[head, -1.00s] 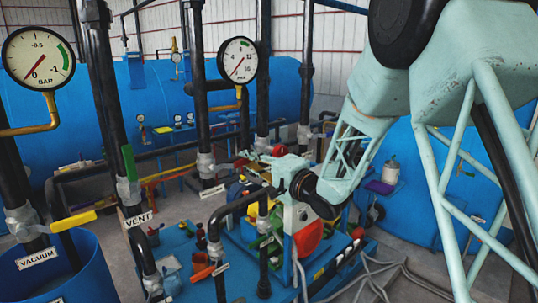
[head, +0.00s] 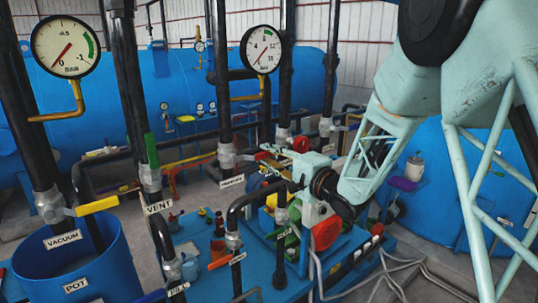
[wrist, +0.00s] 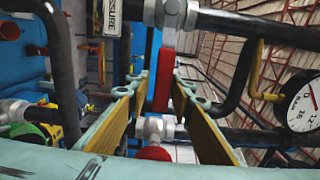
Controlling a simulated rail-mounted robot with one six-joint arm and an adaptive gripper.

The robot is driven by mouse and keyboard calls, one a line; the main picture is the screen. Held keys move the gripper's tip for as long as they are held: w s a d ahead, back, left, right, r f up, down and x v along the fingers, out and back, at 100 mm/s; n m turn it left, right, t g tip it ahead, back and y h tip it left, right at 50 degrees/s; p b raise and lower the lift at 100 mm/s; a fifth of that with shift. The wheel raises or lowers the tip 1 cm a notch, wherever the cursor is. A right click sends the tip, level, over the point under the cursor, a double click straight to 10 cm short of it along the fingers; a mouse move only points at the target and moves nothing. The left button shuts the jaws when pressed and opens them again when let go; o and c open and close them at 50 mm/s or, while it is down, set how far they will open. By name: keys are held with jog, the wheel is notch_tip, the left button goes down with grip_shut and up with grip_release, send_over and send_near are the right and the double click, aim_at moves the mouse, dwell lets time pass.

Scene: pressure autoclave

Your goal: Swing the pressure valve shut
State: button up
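The pressure valve (head: 228,155) sits on a black upright pipe, above a white label (head: 232,182). In the wrist view its grey body (wrist: 172,14) is at the top, beside a label ending in "SSURE" (wrist: 111,18). Its red lever handle (wrist: 165,78) sticks out across the pipe toward my gripper. My gripper (wrist: 163,86) is open, one finger on each side of the handle's end. I cannot tell whether either finger touches it. In the head view my gripper (head: 264,153) is just right of the valve, and the handle is largely hidden.
The vent valve's green handle (head: 151,150) and the vacuum valve's yellow handle (head: 97,205) are to the left. A pressure gauge (head: 261,50) hangs above. Pipes and a blue pump skid (head: 215,280) crowd the area below my arm. A red-handled valve (head: 301,144) stands behind.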

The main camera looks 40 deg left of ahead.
jog(key=shift+o, duration=0.8)
jog(key=shift+r, duration=0.1)
jog(key=shift+d, duration=0.65)
jog(key=v, duration=1)
jog(key=shift+s+d, duration=0.25)
